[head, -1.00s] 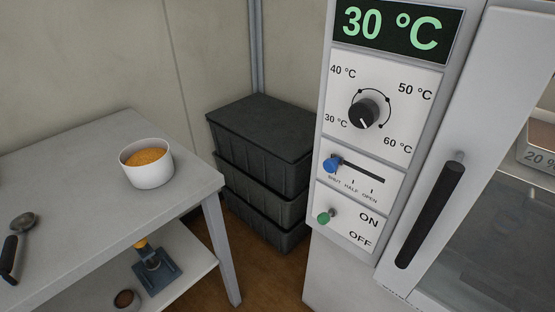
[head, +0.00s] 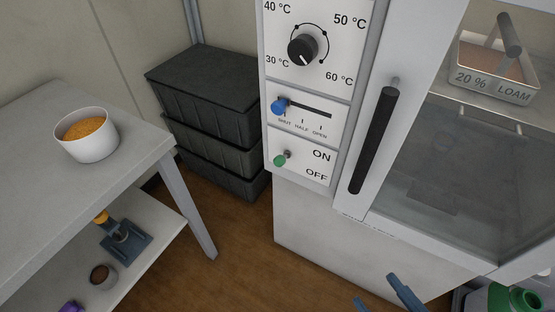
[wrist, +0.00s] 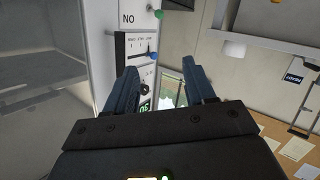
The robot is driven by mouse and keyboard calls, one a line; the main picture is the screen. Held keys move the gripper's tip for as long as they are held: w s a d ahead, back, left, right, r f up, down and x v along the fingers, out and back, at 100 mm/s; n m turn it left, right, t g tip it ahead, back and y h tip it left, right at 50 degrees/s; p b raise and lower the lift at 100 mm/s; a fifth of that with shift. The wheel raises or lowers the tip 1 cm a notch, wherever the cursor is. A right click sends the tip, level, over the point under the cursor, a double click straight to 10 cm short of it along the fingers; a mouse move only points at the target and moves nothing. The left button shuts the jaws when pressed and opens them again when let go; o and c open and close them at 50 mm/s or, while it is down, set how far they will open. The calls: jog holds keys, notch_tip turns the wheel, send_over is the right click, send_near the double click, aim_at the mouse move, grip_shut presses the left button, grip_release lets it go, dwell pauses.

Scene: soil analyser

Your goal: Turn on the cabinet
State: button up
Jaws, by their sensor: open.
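The cabinet's control panel (head: 301,125) is on the white cabinet (head: 340,240). Its green-tipped toggle switch (head: 281,160) is at the bottom, left of the ON and OFF labels; its tip points lower left in the head view, and I cannot be sure which setting it is in. The switch also shows at the top of the wrist view (wrist: 158,14), where the panel appears upside down. My gripper (head: 384,293) is at the bottom of the head view, apart from the switch and below and right of it. In the wrist view my gripper (wrist: 162,80) has its fingers spread, with nothing between them.
A blue slider (head: 279,106) and black dial (head: 302,50) are above the switch. The door's black handle (head: 373,140) stands out to its right. Stacked dark crates (head: 207,100) and a table (head: 125,150) with a white bowl (head: 88,146) are left.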

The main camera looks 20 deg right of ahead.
jog(key=w+f+n+t+b, duration=0.15)
jog(key=w+f+n, duration=0.4)
jog(key=w, duration=0.85)
jog(key=n+b, duration=0.3)
jog(key=n, duration=0.1)
send_near(282, 165)
jog(key=w+f, duration=0.1)
jog(key=w, duration=0.2)
jog(key=shift+t, duration=0.35)
jog(key=shift+w+d+r, duration=0.1)
jog(key=shift+w, duration=4.15)
jog(key=shift+c, duration=0.4)
